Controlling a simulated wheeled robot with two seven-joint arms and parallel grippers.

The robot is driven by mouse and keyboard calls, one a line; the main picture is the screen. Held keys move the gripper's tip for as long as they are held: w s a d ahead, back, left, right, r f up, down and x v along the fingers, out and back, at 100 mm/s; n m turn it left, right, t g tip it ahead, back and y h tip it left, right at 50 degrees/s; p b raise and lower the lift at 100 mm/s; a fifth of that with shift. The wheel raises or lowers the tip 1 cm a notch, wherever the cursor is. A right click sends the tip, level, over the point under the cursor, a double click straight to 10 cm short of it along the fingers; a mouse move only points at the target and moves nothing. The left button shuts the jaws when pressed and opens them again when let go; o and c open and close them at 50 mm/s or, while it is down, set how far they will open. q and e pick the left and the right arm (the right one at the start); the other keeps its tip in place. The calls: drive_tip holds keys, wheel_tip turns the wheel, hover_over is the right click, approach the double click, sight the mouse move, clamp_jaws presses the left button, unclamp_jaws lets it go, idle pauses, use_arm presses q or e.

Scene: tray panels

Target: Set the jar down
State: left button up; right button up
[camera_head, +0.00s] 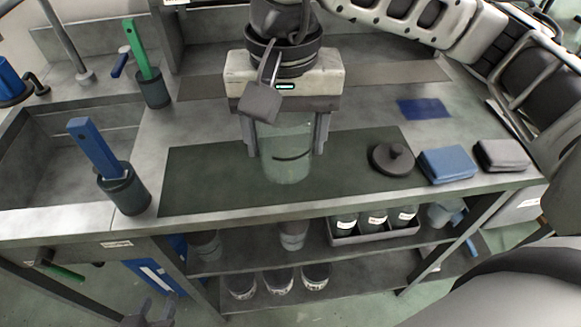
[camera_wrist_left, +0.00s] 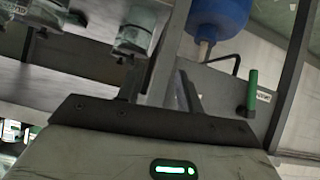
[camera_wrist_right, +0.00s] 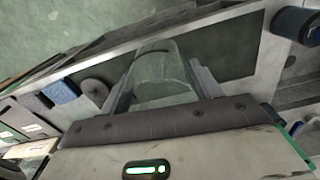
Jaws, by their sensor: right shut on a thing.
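The clear glass jar (camera_head: 287,158) is upright over the dark green mat (camera_head: 205,178) on the counter. My right gripper (camera_head: 287,140) points down with a finger on each side of the jar and is shut on it. The jar also shows between the fingers in the right wrist view (camera_wrist_right: 162,75). Its base is low over the mat; I cannot tell whether it touches. My left gripper (camera_head: 150,312) is low in front of the counter, its fingers apart and nothing between them, away from the jar.
A dark round lid with a knob (camera_head: 391,159) lies at the mat's right end. Beside it are a blue folded cloth (camera_head: 447,165) and a dark one (camera_head: 502,155). Dark cups with a blue (camera_head: 124,188) and a green handle (camera_head: 154,88) stand left, near a sink (camera_head: 60,165). Shelves below hold jars.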

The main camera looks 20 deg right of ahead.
sight(296, 123)
drive_tip(key=s+r+m, duration=0.1)
drive_tip(key=s, duration=0.1)
drive_tip(key=s+r+m+b, duration=0.1)
drive_tip(key=s, duration=0.1)
drive_tip(key=s+a+r+m+b, duration=0.1)
drive_tip(key=shift+s+a, duration=0.1)
drive_tip(key=shift+s, duration=0.3)
drive_tip(key=shift+m, duration=0.3)
drive_tip(key=w+d+f, duration=0.1)
drive_tip(key=w, duration=0.1)
drive_tip(key=w+d+f, duration=0.1)
drive_tip(key=w, duration=0.2)
drive_tip(key=w+d+f, duration=0.1)
drive_tip(key=w+f, duration=0.1)
drive_tip(key=w, duration=0.1)
drive_tip(key=shift+w+d, duration=0.1)
drive_tip(key=shift+d, duration=0.25)
drive_tip(key=w+f, duration=0.1)
drive_tip(key=f, duration=0.1)
drive_tip(key=w+d+f, duration=0.1)
drive_tip(key=w+f, duration=0.1)
drive_tip(key=shift+w+d+f, duration=0.15)
drive_tip(key=shift+w+f, duration=0.2)
drive_tip(key=shift+f, duration=0.1)
drive_tip(key=f, duration=0.2)
drive_tip(key=f+p, duration=0.1)
drive_tip(key=shift+w+d+f, duration=0.15)
drive_tip(key=shift+w+d, duration=0.05)
drive_tip(key=shift+w, duration=0.05)
drive_tip(key=shift+f, duration=0.2)
